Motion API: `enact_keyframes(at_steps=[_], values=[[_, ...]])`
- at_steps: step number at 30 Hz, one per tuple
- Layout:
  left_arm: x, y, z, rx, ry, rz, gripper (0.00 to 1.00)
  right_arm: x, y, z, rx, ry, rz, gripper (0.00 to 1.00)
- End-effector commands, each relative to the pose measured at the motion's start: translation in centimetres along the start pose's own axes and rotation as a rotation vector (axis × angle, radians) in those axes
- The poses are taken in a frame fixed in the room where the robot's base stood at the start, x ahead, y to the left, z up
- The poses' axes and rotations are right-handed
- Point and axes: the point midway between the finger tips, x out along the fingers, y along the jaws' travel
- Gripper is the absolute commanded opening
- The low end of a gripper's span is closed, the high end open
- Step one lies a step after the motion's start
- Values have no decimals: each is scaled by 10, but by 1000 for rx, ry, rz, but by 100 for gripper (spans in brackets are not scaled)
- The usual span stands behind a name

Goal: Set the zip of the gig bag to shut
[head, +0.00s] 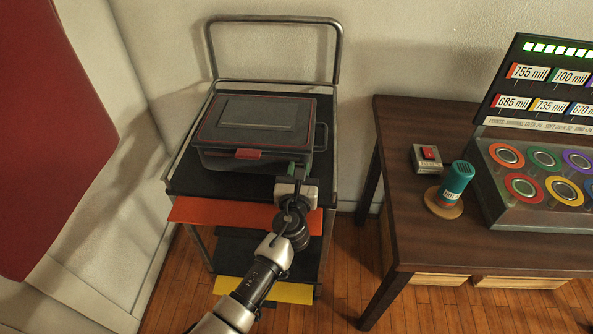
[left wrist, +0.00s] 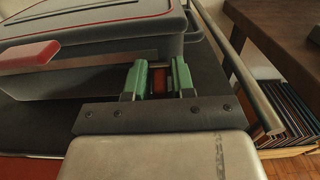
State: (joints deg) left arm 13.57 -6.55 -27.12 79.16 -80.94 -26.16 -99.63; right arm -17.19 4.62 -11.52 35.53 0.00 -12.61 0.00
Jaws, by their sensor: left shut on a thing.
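The gig bag (head: 245,125) is a dark grey, box-like case with red trim, lying flat with its lid down on the cart's top shelf. A red tab (head: 249,154) is at the middle of its front; it also shows in the left wrist view (left wrist: 28,54). My left gripper (head: 299,172) is at the bag's front right corner. In the left wrist view its green fingers (left wrist: 160,82) are shut on a small orange-brown piece (left wrist: 160,84), apparently the zip pull. The fingers hide much of it. I cannot tell how far the zip is closed. My right gripper is out of view.
The cart (head: 178,186) has a tall rail at the back and an orange front edge (head: 220,212). A brown table (head: 420,110) stands to the right, bearing a red-switch box (head: 428,158), a teal cylinder (head: 457,181) and a panel of coloured rings (head: 545,170). Wooden floor lies between.

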Motion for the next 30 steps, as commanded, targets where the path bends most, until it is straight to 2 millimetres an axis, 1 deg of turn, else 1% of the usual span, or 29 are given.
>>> enact_keyframes(at_steps=[1, 3, 4, 11, 14, 17, 24, 27, 30], values=[[-1, -3, 0, -2, 0, -8, 27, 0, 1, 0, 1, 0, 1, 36], [-1, -3, 0, -2, 0, -7, 38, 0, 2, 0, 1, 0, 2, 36], [-1, -3, 0, -2, 0, -7, 40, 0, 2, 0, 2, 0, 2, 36], [-1, -2, 0, -1, 0, -5, 40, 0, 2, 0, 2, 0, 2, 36], [-5, -2, 0, -1, 1, -5, 40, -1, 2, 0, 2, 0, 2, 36], [-18, -2, 0, -2, 2, -5, 40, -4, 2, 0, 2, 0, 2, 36], [-66, -2, -1, -1, 3, -6, 40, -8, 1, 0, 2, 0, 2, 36], [-85, -2, 0, -2, 2, -7, 40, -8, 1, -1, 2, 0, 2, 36], [-98, -2, -1, -1, 1, -6, 40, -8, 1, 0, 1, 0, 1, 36]])
